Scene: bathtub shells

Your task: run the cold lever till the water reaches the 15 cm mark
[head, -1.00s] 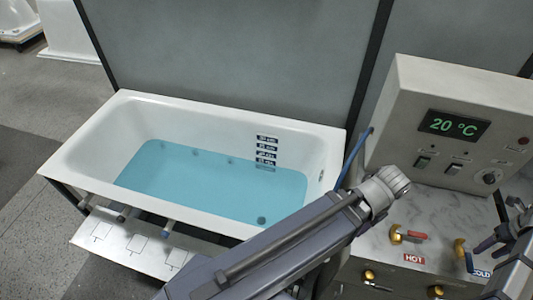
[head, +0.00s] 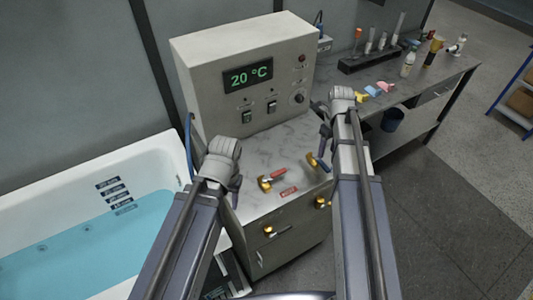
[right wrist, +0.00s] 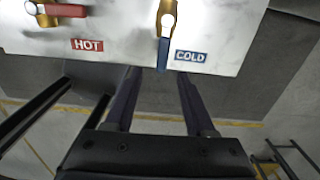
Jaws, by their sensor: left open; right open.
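The white bathtub (head: 60,183) at the left holds blue water (head: 85,240). Several dark depth labels (head: 108,184) line its inner wall; the lowest looks bluish at the waterline, and their figures are too small to read. The cold lever (head: 318,161), brass with a blue handle, is on the marble counter; in the right wrist view the cold lever (right wrist: 166,38) points toward the counter's near edge. My right gripper (right wrist: 160,72) is open, its fingertips either side of the handle's end in the picture; depth is unclear. My left gripper (head: 236,187) is open at the counter's left side, away from the levers.
The red-handled hot lever (head: 271,178) sits left of the cold one. The control box (head: 245,75) behind shows 20 °C. A side bench (head: 415,85) with bottles and coloured items stands at the right. Grey floor (head: 450,190) is open at the right.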

